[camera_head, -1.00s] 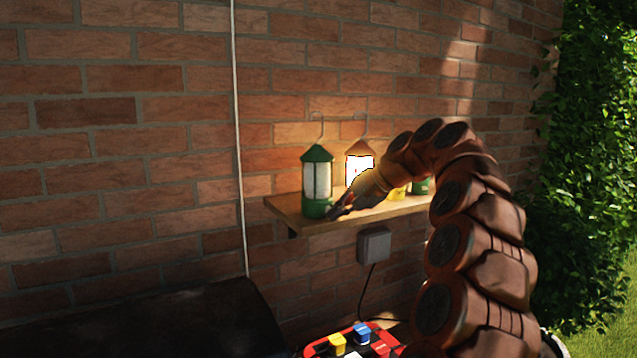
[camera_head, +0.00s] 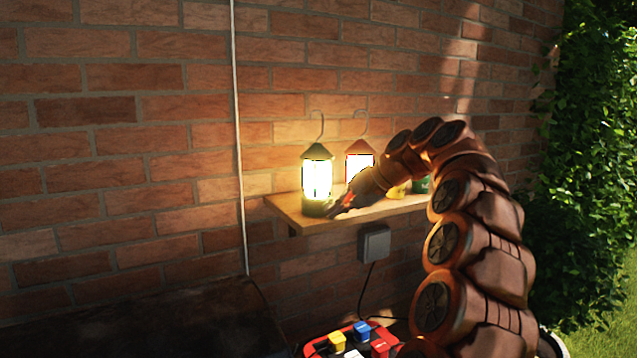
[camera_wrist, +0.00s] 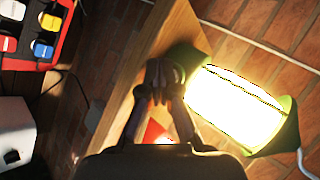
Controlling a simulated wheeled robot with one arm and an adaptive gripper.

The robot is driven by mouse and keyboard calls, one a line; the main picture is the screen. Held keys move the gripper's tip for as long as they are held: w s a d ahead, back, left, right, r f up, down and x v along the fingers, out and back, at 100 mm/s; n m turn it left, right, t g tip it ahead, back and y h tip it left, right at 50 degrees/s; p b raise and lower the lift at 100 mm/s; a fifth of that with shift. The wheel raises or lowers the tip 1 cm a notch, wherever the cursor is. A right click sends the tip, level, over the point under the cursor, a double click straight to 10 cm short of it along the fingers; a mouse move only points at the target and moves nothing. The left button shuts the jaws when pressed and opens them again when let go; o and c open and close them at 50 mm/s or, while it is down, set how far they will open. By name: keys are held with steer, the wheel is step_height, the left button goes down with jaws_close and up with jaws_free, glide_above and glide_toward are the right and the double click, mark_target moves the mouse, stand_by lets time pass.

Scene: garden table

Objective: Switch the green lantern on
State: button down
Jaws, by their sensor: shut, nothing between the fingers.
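The green lantern (camera_head: 317,178) stands upright at the left end of the wooden shelf (camera_head: 288,208), and its glass glows bright yellow-white. It also shows large and lit in the wrist view (camera_wrist: 237,108). My gripper (camera_head: 336,209) is shut and empty, its fingertips at the lower right of the lantern's green base. In the wrist view the shut fingertips (camera_wrist: 165,70) are at the base, touching it or very close; I cannot tell which.
A lit red lantern (camera_head: 359,162) stands to the right on the shelf, partly behind my arm. A yellow object (camera_head: 397,192) and a green one (camera_head: 421,186) are farther right. A grey box (camera_head: 375,243) with a cable is below. A red tray (camera_head: 316,349) holds several coloured blocks.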

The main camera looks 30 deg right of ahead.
steer(key=shift+s, duration=0.45)
steer(key=shift+s, duration=0.1)
steer(key=s+b, duration=0.1)
steer(key=s, duration=0.3)
steer(key=s+b, duration=0.1)
steer(key=shift+s+d+b, duration=0.25)
steer(key=shift+s+b, duration=0.05)
steer(key=shift+s, duration=0.1)
stand_by(0.4)
